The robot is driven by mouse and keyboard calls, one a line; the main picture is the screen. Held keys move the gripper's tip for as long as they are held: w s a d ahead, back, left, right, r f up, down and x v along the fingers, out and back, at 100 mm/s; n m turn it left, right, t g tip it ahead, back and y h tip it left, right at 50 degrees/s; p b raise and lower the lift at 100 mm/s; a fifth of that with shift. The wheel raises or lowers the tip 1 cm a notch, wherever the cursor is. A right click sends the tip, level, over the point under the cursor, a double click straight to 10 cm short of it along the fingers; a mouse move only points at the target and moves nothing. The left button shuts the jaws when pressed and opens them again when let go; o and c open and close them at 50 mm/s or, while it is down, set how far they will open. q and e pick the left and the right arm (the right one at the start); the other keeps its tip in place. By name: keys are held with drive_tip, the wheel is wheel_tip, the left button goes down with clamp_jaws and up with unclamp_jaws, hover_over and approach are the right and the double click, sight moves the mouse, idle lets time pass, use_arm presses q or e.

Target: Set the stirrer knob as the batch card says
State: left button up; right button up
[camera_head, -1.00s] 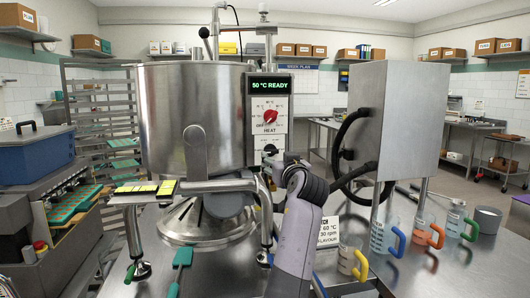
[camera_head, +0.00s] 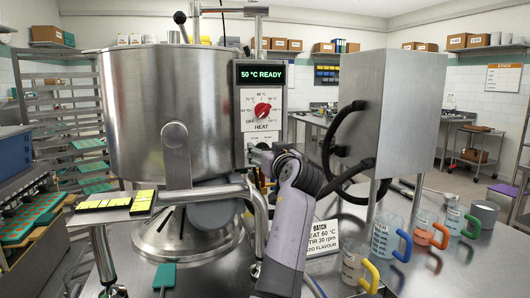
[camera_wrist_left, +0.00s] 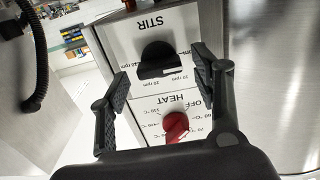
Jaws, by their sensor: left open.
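The black stirrer knob (camera_wrist_left: 157,55) is on the white STIR panel (camera_wrist_left: 125,42), upside down in the left wrist view. Rpm marks ring it, but I cannot tell which one it points at. My left gripper (camera_wrist_left: 160,66) is open, its two fingers on either side of the knob, with no clear contact. In the head view my left gripper (camera_head: 262,156) is in front of the lower panel and hides the stirrer knob. The batch card (camera_head: 323,243) stands on the table, partly hidden by my arm; its stir line reads 30 rpm. My right gripper is not in view.
The red heat knob (camera_wrist_left: 176,126) is close beside the stirrer knob. The display (camera_head: 262,74) reads 50 °C READY. The steel kettle (camera_head: 165,110) is left of the panel, a steel box (camera_head: 388,110) with black hoses right. Jugs with coloured handles (camera_head: 385,240) stand at right.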

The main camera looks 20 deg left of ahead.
use_arm(q)
drive_tip(key=c, duration=1.2)
drive_tip(key=shift+o, duration=0.2)
